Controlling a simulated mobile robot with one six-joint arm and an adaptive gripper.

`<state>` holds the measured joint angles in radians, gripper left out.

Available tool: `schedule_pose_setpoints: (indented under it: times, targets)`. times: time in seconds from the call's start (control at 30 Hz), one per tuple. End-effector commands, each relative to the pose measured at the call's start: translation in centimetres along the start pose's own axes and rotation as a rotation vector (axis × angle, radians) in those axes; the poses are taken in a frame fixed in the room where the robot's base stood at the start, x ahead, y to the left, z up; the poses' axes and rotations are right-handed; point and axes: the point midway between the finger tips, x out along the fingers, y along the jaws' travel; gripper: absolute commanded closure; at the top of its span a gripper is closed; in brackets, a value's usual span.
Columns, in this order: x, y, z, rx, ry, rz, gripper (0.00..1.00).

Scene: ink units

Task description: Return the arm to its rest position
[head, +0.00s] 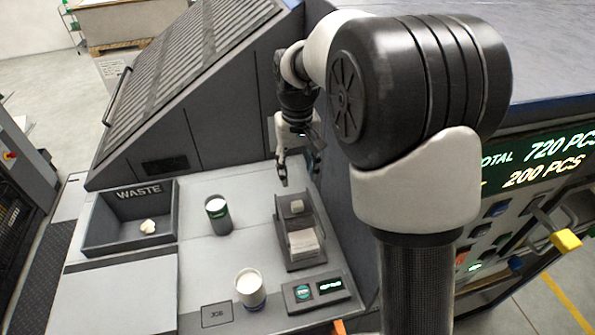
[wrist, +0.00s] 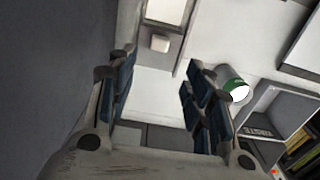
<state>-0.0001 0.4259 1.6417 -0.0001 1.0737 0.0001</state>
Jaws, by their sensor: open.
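My gripper (head: 298,174) is open and empty in the head view.
A waste bin (head: 101,250) with a crumpled white piece (head: 148,226) stands at left. A can with a green band (head: 218,216) and a white-topped can (head: 250,290) stand on the counter. A panelled machine wall (head: 235,115) rises behind. A lit display panel (head: 540,160) is at right.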

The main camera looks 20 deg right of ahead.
Motion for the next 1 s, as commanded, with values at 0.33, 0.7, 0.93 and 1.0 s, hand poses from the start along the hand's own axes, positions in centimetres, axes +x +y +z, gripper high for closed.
schedule_pose_setpoints:
  times: [0.33, 0.7, 0.93, 1.0]
  targets:
    - [-0.4, 0.0, 0.4, 0.000, 0.007, 0.000, 0.53]
    - [-6.5, 0.1, 10.9, 0.001, 0.168, 0.001, 0.53]
    - [-6.8, 0.1, 19.6, 0.002, 0.288, 0.001, 0.53]
    - [-6.2, 0.1, 21.9, 0.002, 0.322, 0.001, 0.53]
